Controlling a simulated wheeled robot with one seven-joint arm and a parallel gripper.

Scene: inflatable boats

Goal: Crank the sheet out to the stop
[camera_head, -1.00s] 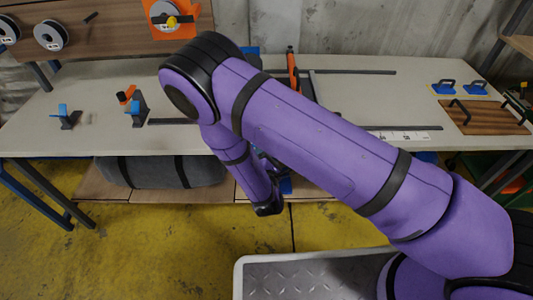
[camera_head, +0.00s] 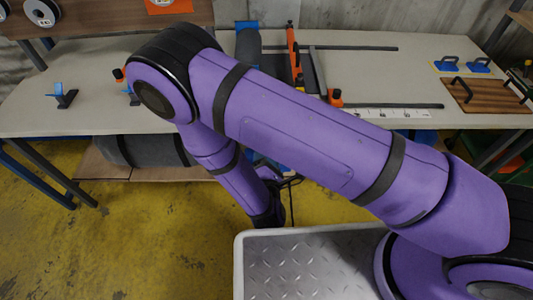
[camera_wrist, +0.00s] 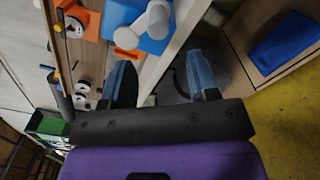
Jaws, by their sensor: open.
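My gripper (camera_wrist: 160,68) is open in the wrist view, its two dark blue-grey fingers apart with nothing held between them. A pale table edge runs diagonally past the fingertips. Just beyond them is a blue block with white rounded knobs (camera_wrist: 140,26); I cannot tell whether it is the crank. In the head view my arm hides the front middle of the bench, and the gripper itself is not clear. Behind the arm, an orange bar (camera_head: 293,50), a grey rail and a white scale strip (camera_head: 390,113) with an orange knob (camera_head: 335,97) show. I cannot make out the sheet.
The bench (camera_head: 420,75) has clear space at its right middle. A wooden board with black handles (camera_head: 487,94) lies at the right end. A blue bracket (camera_head: 61,96) stands at the left. A grey roll (camera_head: 145,150) lies on the shelf below. A blue box (camera_wrist: 285,42) shows at the wrist view's right.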

